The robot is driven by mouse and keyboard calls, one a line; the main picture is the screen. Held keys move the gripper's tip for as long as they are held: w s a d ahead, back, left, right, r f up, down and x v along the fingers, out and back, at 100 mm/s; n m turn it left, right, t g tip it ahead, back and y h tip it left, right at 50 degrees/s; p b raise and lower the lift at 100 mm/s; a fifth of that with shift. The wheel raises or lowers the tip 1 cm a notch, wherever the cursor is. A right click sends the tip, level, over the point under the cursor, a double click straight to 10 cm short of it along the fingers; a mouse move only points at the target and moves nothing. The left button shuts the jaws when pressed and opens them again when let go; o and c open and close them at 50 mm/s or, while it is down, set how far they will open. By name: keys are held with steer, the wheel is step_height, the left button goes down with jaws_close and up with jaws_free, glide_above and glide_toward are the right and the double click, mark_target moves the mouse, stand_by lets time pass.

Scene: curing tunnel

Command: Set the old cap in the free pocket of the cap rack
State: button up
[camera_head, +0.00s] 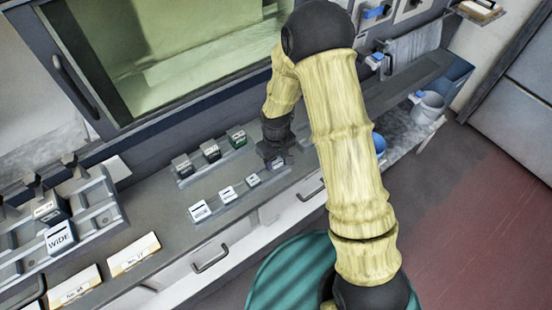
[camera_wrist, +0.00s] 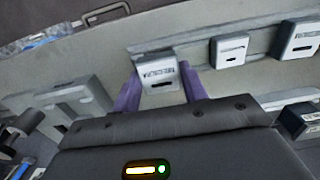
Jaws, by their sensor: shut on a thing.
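My gripper (camera_head: 275,153) is over the right end of the front row of caps on the counter. In the wrist view its two purple fingers (camera_wrist: 161,88) are shut on a pale cap (camera_wrist: 158,74) with a dark slot, one finger on each side. The held cap is in line with the white caps (camera_head: 227,193) of the front strip (camera_head: 240,200), which also shows in the wrist view (camera_wrist: 193,52). I cannot tell whether it rests in a pocket or is just above one. Its underside is hidden.
A grey stepped rack (camera_head: 98,215) with a block marked WIDE (camera_head: 60,238) is at the left. Label cards (camera_head: 134,253) lie at the front edge. A large window (camera_head: 185,45) rises behind the counter.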

steer(key=shift+f+b, duration=0.65)
steer(key=shift+f, duration=0.25)
stand_by(0.5)
steer(key=o, duration=1.1)
steer(key=shift+o, duration=0.2)
step_height(320, 180, up, 17)
steer(key=b, duration=0.2)
steer(key=shift+r, duration=0.2)
